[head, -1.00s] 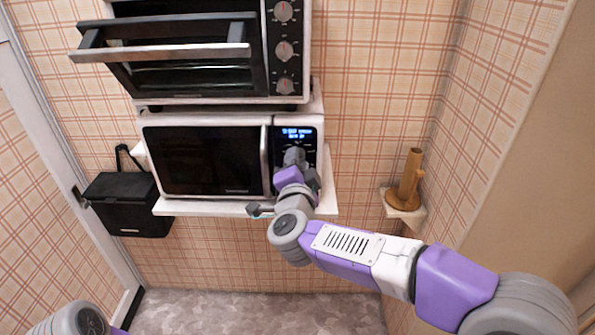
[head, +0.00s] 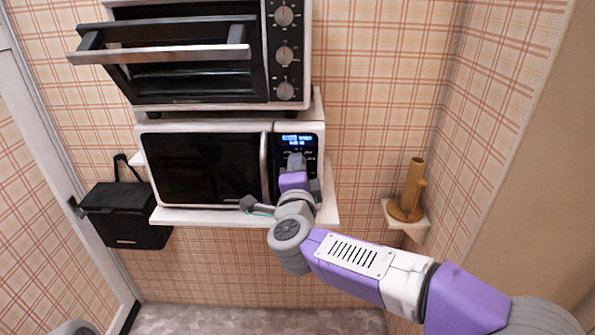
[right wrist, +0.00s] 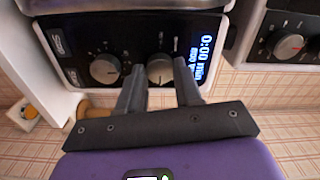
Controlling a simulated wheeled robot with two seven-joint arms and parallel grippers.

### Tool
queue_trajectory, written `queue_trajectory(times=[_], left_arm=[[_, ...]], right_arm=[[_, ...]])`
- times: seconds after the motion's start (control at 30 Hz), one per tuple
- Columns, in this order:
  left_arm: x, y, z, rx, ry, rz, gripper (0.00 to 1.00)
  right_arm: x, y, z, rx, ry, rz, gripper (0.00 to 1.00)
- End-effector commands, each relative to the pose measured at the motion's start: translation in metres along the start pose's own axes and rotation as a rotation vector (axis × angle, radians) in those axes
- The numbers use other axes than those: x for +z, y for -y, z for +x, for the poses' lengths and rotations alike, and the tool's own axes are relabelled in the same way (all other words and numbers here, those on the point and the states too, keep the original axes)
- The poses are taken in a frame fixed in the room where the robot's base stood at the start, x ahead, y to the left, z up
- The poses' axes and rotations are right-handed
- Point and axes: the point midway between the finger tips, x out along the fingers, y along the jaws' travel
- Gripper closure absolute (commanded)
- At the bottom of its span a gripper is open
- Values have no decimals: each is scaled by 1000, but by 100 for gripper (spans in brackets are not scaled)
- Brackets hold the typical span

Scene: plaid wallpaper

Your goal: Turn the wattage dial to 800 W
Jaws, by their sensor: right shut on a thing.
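The microwave (head: 200,165) has a dark control panel on its right with a lit blue display (head: 297,139); the display also shows in the right wrist view (right wrist: 203,60). Two round grey dials sit on that panel in the right wrist view: one nearer the display (right wrist: 160,72) and one farther from it (right wrist: 104,69). My right gripper (right wrist: 158,78) has its fingers on either side of the dial nearer the display and is shut on it. The dial labels and display text are too small to read surely. My left gripper is out of view.
A toaster oven (head: 284,35) with its door (head: 165,54) tilted open stands above the microwave. The white shelf edge (head: 215,218) is just below. A brown object (head: 411,190) stands on a corner shelf at right.

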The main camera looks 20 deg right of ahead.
Motion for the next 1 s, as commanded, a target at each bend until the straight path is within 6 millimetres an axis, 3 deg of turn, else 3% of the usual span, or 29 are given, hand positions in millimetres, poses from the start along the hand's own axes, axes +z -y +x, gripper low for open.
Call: queue_trajectory(times=[0.13, 0.17, 0.3, 0.67, 1.0], left_arm=[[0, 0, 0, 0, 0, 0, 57], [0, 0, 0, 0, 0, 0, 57], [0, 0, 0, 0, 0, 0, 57], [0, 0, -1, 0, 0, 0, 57], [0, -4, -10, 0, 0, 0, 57]], right_arm=[[0, 0, 0, 0, -1, 2, 96], [0, 0, 0, 0, -1, 2, 63], [0, 0, 0, 0, 0, 1, 41], [0, 1, -5, -1, 2, 0, 40], [0, 2, -59, -1, 3, 0, 40]])
